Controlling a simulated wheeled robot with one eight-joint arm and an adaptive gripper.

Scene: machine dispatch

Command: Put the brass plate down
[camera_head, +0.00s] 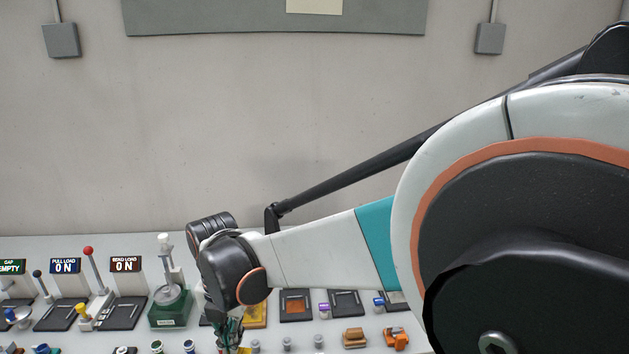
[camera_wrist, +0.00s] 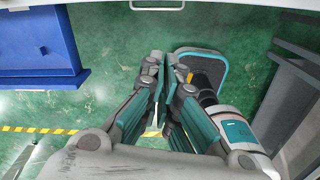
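My gripper (camera_wrist: 168,69) points down at the green floor in the wrist view. Its two teal fingers are close together, with only a narrow dark gap, and I see no brass between them. In the head view my gripper (camera_head: 228,336) is low, at the left end of my arm, over the bench, with its tips cut off or hidden. A brass-coloured flat piece (camera_head: 257,316) lies on the bench just right of my gripper, partly hidden behind it. I cannot tell for sure that it is the brass plate.
The bench holds a copper-coloured square in a dark frame (camera_head: 296,305), a dark empty-looking frame (camera_head: 345,303), a green-based press (camera_head: 169,305), a red-knobbed lever (camera_head: 89,252) and several small parts. A blue cabinet (camera_wrist: 40,45) stands left in the wrist view.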

